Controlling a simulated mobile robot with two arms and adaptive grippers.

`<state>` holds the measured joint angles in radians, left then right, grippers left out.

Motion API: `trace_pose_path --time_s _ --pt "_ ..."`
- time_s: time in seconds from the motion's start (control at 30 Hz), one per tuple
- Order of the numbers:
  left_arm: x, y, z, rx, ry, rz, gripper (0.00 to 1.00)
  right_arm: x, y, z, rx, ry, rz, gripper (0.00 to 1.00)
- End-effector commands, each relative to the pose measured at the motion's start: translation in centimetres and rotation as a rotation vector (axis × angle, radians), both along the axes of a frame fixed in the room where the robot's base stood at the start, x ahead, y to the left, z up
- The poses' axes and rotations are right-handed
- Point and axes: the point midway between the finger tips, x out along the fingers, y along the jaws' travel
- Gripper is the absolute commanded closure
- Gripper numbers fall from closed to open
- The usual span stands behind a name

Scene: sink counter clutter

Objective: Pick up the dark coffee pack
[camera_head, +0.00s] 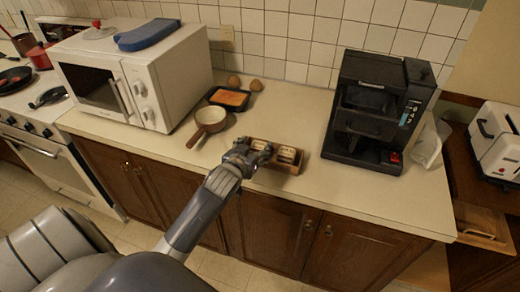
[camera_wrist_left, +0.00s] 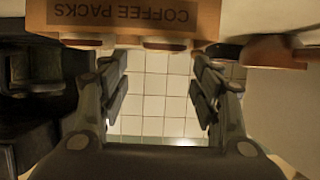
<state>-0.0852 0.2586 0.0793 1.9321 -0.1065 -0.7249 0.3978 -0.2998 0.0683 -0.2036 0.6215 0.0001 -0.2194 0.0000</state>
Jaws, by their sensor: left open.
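A wooden box (camera_head: 290,167) stands near the counter's front edge, with light-topped packs (camera_head: 287,154) inside. My left gripper (camera_head: 252,153) is at the box's left part and hides some of its contents. In the left wrist view the box's "COFFEE PACKS" label (camera_wrist_left: 122,12) appears upside down at the top. My left gripper (camera_wrist_left: 159,78) is open there, with nothing between its fingers. A dark shape (camera_wrist_left: 226,51) shows beside the pack edges; I cannot tell whether it is the dark coffee pack. My right gripper is not in view.
A brown pan (camera_head: 210,116) and a black tray with orange contents (camera_head: 230,97) stand left of and behind the box. A black coffee machine (camera_head: 372,105) stands to the right, a white microwave (camera_head: 140,80) to the left. The counter's right front (camera_head: 350,187) is clear.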

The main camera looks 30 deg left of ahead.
Motion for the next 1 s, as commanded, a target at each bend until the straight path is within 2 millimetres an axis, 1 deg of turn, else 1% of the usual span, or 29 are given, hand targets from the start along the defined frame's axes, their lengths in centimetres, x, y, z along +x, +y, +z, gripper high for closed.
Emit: trace_pose_path --time_s 0.03,0.1,0.23,0.37,0.57,0.7,0.8,1.0 --pt "0.6 0.2 -0.2 0.001 0.001 0.001 0.42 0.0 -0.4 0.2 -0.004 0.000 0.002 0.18" --pt "1.1 0.3 -0.4 0.001 0.000 0.001 0.42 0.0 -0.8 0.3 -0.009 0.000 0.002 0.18" --pt "1.6 0.5 -0.8 0.001 0.002 0.001 0.42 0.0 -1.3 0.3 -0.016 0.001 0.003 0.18" --pt "2.3 0.7 -1.0 0.001 0.002 0.001 0.42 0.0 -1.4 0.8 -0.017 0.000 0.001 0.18" --pt "4.2 1.3 -2.3 0.001 0.003 0.000 0.42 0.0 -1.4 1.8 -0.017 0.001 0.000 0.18" --pt "5.5 1.6 -2.9 0.000 0.002 0.000 0.42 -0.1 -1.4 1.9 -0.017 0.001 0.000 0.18" --pt "5.9 1.7 -3.1 0.000 0.001 0.000 0.42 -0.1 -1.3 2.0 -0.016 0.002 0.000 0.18" --pt "5.9 1.8 -3.2 0.000 0.002 0.000 0.42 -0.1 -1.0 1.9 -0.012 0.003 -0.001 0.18"
